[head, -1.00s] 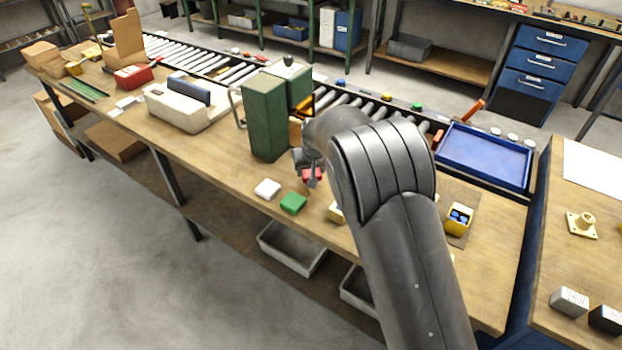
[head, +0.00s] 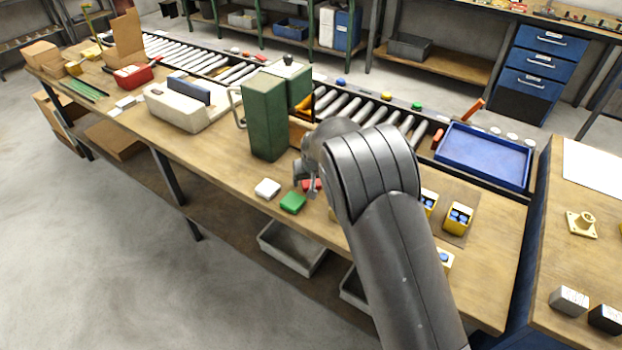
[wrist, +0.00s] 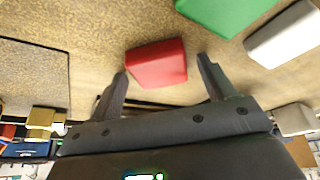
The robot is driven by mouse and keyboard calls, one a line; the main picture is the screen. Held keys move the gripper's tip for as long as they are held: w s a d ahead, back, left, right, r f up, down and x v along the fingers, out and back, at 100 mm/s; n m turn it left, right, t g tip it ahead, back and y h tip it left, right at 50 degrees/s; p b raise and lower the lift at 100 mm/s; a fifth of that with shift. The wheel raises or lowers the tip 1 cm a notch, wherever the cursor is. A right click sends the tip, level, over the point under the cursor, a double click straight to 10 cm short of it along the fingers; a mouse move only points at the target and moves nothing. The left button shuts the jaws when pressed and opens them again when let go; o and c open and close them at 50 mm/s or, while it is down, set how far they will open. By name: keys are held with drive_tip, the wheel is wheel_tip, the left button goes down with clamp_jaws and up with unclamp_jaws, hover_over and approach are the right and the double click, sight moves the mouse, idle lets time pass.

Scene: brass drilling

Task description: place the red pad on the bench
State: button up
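The red pad (wrist: 157,63) lies on the wooden bench (wrist: 95,30), just beyond and between my fingertips in the wrist view, with a gap on each side. In the head view the red pad (head: 313,184) is partly hidden by my gripper (head: 307,186). My gripper (wrist: 164,82) is open, its two fingers spread apart and holding nothing. The green pad (head: 292,202) and the white pad (head: 267,188) lie close by on the bench, left of the red pad.
A tall green box (head: 264,118) stands behind the pads. Yellow holders with blue inserts (head: 459,217) are on a mat to the right, partly behind my arm. A roller conveyor and a blue tray (head: 484,155) run along the back. Bench left of the white pad is clear.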

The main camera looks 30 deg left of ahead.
drive_tip(key=shift+r, duration=0.1)
drive_tip(key=v, duration=1.2)
drive_tip(key=d+r+m, duration=0.1)
drive_tip(key=d+r, duration=0.4)
drive_tip(key=d, duration=0.5)
drive_tip(key=d+r+m+t, duration=0.1)
drive_tip(key=d+r+m, duration=0.1)
drive_tip(key=d+r, duration=0.6)
drive_tip(key=d+r+m, duration=0.1)
drive_tip(key=d+r, duration=0.2)
drive_tip(key=d, duration=0.9)
drive_tip(key=s+d+r+m+t+h, duration=0.1)
drive_tip(key=s+d+m+h, duration=0.2)
drive_tip(key=s+d, duration=1.9)
drive_tip(key=shift+d+m, duration=0.15)
drive_tip(key=shift+m, duration=0.85)
